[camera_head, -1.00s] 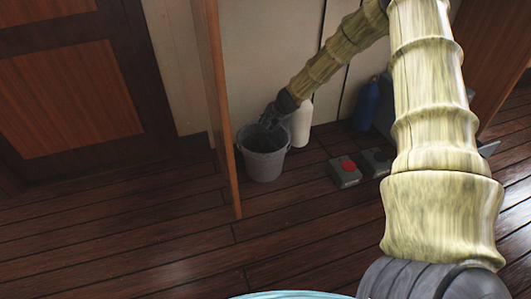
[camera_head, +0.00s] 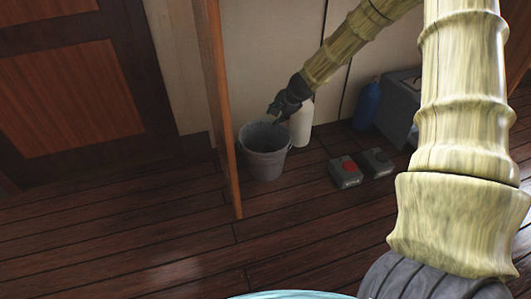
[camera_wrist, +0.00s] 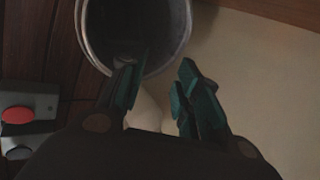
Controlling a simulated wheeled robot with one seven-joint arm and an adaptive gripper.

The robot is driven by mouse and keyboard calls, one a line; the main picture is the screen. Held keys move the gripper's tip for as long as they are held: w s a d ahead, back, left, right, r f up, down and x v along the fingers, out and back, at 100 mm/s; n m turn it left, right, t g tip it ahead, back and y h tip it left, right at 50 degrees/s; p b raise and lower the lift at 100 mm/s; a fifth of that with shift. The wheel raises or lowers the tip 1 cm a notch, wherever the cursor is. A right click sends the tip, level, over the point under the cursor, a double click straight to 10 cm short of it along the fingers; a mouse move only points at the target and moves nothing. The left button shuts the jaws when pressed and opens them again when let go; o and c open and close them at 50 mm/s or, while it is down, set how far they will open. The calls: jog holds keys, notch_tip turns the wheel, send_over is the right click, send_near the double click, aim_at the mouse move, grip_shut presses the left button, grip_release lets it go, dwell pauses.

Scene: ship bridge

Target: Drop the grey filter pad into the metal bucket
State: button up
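The metal bucket (camera_head: 264,160) stands upright on the floor against the wall. In the wrist view, its round rim (camera_wrist: 183,40) and dark inside fill the top middle. My gripper (camera_head: 276,108) is above the bucket's back right rim in the head view. In the wrist view, my gripper (camera_wrist: 161,72) has its two teal-tipped fingers apart, with nothing seen between them. I cannot make out the grey filter pad in either view. The bottom of the bucket is too dark and partly hidden to tell what lies in it.
A white bottle (camera_head: 301,124) stands just right of the bucket, with a blue bottle (camera_head: 368,104) and grey case (camera_head: 396,106) beyond. A red-button box (camera_head: 345,172) and dark box (camera_head: 376,162) lie on the floor. A wooden panel edge (camera_head: 220,120) stands close left of the bucket.

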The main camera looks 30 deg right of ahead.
jog(key=shift+v, duration=1.25)
jog(key=shift+s, duration=0.1)
